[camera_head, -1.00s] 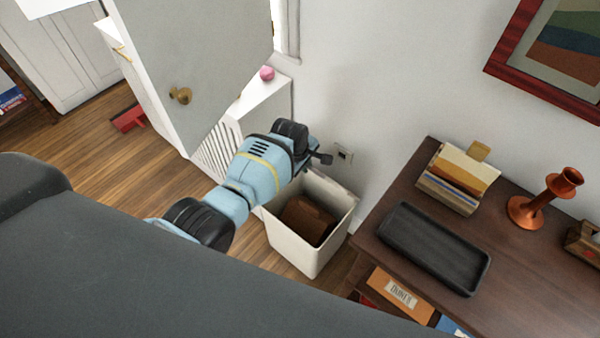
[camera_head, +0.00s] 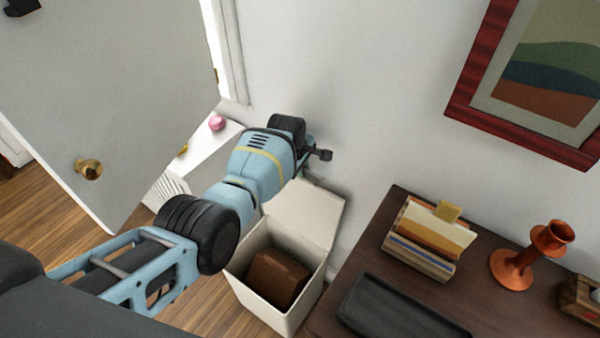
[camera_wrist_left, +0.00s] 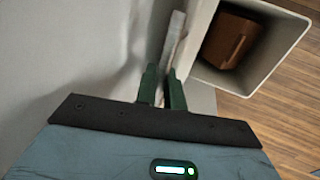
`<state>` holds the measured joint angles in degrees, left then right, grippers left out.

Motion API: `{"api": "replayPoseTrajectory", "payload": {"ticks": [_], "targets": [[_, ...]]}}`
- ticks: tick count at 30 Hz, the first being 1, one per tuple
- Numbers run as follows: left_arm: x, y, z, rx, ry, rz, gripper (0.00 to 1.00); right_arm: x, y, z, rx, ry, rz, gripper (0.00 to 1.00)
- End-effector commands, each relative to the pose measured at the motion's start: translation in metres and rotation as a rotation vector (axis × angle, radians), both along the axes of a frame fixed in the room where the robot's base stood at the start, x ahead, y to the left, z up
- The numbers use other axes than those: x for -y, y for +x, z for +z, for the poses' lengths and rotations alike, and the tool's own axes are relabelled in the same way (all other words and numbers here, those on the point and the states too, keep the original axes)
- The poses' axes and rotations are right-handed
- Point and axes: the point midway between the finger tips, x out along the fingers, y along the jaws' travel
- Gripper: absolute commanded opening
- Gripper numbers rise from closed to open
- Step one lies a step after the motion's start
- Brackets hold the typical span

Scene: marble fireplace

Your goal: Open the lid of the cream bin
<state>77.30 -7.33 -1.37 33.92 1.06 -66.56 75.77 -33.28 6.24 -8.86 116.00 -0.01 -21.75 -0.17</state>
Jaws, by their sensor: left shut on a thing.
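The cream bin (camera_head: 252,299) stands on the floor against the wall, left of the dark wooden desk. Its lid (camera_head: 308,216) is raised at the back, and the mouth is open. A brown box (camera_head: 277,279) sits inside. In the left wrist view the lid (camera_wrist_left: 174,43) shows nearly edge-on, with the open bin (camera_wrist_left: 262,92) to its right. My left gripper (camera_wrist_left: 163,88) is shut on the lid's edge. In the head view its fingers are largely hidden behind my wrist, above the lid. My right gripper is not in view.
The desk (camera_head: 400,205) holds a card box (camera_head: 420,245), a black tray (camera_head: 395,315) and a copper candlestick (camera_head: 525,262). A grey door (camera_head: 110,90) stands open at left. A white cabinet with a pink object (camera_head: 217,123) is behind my arm.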

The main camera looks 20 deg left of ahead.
Motion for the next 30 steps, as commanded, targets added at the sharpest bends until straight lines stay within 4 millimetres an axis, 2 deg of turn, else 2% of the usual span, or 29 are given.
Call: {"api": "replayPoseTrajectory", "payload": {"ticks": [15,16,19,26,30], "targets": [[0.0007,0.0016,-0.0018,-0.003,0.001,-0.001,0.00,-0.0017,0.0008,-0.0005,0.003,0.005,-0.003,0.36],[0.0007,0.0016,-0.0018,-0.003,0.001,-0.001,0.13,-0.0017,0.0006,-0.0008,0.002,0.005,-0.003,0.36],[0.0006,0.0017,-0.0017,-0.003,0.001,-0.001,0.25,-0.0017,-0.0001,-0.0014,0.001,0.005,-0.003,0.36],[0.0006,0.0020,-0.0011,-0.002,0.001,0.000,0.25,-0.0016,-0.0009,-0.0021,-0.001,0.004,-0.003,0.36],[0.0000,0.0010,0.0062,0.000,0.001,0.000,0.25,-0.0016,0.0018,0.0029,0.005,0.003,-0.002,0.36]]}}
